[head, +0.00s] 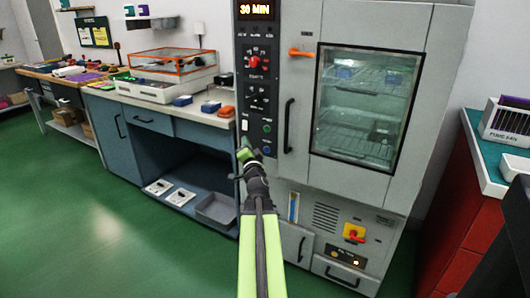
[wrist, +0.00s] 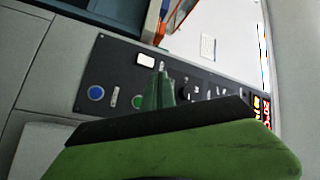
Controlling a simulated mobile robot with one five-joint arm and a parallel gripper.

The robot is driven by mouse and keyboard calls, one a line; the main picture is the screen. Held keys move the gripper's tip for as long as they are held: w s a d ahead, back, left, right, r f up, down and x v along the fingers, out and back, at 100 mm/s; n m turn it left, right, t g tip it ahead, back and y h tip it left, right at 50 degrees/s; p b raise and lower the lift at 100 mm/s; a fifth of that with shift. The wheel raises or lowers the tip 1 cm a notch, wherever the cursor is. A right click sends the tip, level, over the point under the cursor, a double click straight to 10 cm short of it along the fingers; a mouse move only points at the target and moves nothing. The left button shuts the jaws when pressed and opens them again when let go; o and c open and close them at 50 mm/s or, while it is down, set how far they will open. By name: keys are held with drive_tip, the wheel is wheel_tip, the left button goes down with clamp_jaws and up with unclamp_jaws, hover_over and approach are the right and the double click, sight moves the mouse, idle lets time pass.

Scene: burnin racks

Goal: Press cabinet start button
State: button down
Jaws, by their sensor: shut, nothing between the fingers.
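The grey cabinet (head: 350,20) stands in the middle of the head view, with a dark control panel (head: 257,88) left of its glass door. Low on the panel are a green button (head: 267,128) and, below it, a blue button (head: 267,150). Their labels are too small to read, so I cannot tell which is start. My gripper (head: 244,150) is shut and empty, in front of the panel's lower left part. In the wrist view, the blue button (wrist: 96,93) shows left of my gripper (wrist: 161,72); the fingers hide part of the panel. Contact is not visible.
An orange door handle (head: 300,53) and a dark bar handle (head: 287,125) stick out beside the panel. A red-and-yellow switch (head: 354,233) is below the door. A blue-grey bench (head: 150,122) stands left, a red cabinet (head: 480,190) right. Green floor is clear at left.

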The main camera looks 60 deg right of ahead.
drive_tip(key=shift+s+d+t, duration=0.2)
drive_tip(key=shift+s, duration=0.3)
drive_tip(key=shift+s+d+t, duration=0.2)
drive_tip(key=shift+s, duration=0.3)
